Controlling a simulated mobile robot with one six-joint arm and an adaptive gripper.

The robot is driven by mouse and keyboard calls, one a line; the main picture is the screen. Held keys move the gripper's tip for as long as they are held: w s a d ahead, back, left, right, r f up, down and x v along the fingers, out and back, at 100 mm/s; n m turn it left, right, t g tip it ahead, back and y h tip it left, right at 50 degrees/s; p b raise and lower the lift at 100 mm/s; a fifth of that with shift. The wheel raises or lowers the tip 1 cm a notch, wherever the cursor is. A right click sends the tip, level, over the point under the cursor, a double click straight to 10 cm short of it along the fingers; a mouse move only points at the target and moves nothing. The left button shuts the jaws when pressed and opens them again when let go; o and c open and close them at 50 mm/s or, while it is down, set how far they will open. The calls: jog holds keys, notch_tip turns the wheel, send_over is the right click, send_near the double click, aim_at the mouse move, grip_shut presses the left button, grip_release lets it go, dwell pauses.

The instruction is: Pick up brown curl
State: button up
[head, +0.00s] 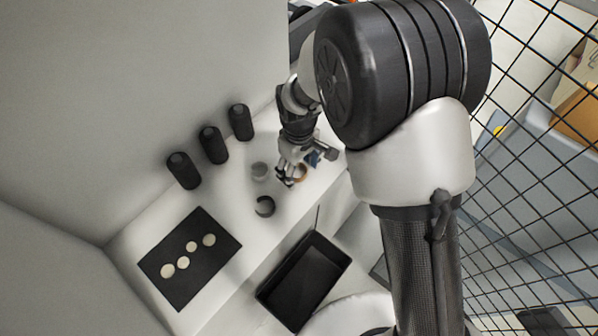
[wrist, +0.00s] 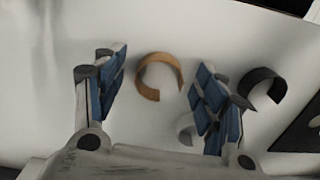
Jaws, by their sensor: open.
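The brown curl (wrist: 147,88) is a C-shaped strip on the white surface. In the wrist view it shows between the two fingers and a little beyond their tips. In the head view the curl (head: 301,174) is partly hidden by my gripper. My gripper (wrist: 158,82) is open, with blue pads on its fingers and nothing between them that I see held. In the head view my gripper (head: 291,178) is low over the white counter, beside the brown curl. How far above the curl it is I cannot tell.
A black curl (head: 265,206) and a grey-white curl (head: 259,171) lie close by. Several black cylinders (head: 213,144) stand along the wall. A dark mat (head: 190,285) holds several pale discs. A black bin (head: 304,281) is below the counter edge. A mesh fence (head: 530,180) is at right.

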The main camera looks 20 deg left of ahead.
jog(key=shift+r, duration=0.1)
jog(key=c, duration=0.8)
jog(key=shift+r, duration=0.1)
